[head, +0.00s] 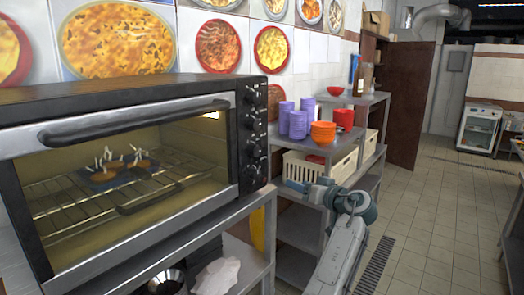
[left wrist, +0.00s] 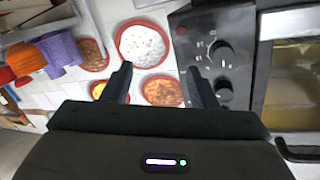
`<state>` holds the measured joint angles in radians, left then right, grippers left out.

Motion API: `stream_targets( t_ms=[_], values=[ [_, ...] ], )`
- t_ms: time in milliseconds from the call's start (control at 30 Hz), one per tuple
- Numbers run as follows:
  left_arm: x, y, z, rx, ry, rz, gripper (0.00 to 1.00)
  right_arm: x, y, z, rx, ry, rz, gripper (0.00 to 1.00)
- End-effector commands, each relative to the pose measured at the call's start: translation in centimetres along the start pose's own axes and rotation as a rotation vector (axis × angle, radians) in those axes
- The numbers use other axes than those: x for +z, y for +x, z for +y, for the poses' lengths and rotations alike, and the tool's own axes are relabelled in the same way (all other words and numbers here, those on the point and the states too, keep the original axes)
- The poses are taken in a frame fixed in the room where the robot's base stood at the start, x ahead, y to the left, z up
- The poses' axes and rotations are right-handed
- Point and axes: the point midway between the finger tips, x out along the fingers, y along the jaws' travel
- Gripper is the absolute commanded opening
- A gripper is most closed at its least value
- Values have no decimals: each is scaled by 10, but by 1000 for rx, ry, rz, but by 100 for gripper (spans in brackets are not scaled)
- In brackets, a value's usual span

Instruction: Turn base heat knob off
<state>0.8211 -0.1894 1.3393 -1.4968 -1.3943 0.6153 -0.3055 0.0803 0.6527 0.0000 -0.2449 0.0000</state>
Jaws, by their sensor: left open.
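The toaster oven (head: 130,150) stands at the left in the head view, with a column of several black knobs (head: 252,148) on its right-hand panel. I cannot tell which is the base heat knob. In the left wrist view, one knob (left wrist: 221,53) with white marks around it and a second knob (left wrist: 223,88) show on the black panel, just right of the fingers. My left gripper (left wrist: 158,85) is open and empty, its right finger close to the panel; contact cannot be told. In the head view my left gripper (head: 297,186) is small, just right of the oven. My right gripper is not in view.
The oven's glass door is shut, with food on a rack (head: 120,180) inside. A metal shelf (head: 340,135) beyond holds purple cups (head: 298,124), orange bowls (head: 323,132) and a cream basket (head: 302,167). Tiled floor (head: 435,210) lies open at the right.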

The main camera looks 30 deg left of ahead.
Motion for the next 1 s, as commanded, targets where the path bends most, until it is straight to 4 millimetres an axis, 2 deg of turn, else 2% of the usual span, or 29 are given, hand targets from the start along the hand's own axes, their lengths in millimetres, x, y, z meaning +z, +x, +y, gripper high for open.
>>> stream_targets(
  t_ms=[33,100,233,367,467,800,1000],
  values=[
    [-47,-10,-27,-60,-85,16,53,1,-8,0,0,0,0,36],
    [-86,-21,-58,-135,-180,29,53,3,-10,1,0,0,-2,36],
    [-128,-36,-97,-227,-299,41,53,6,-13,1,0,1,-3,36],
    [-141,-37,-113,-262,-340,45,53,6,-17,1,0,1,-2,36],
    [-143,-26,-118,-268,-341,46,53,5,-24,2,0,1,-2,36],
    [-144,35,-135,-265,-338,47,53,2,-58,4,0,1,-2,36],
    [-142,58,-139,-263,-338,46,53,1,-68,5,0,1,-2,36]
  ],
)
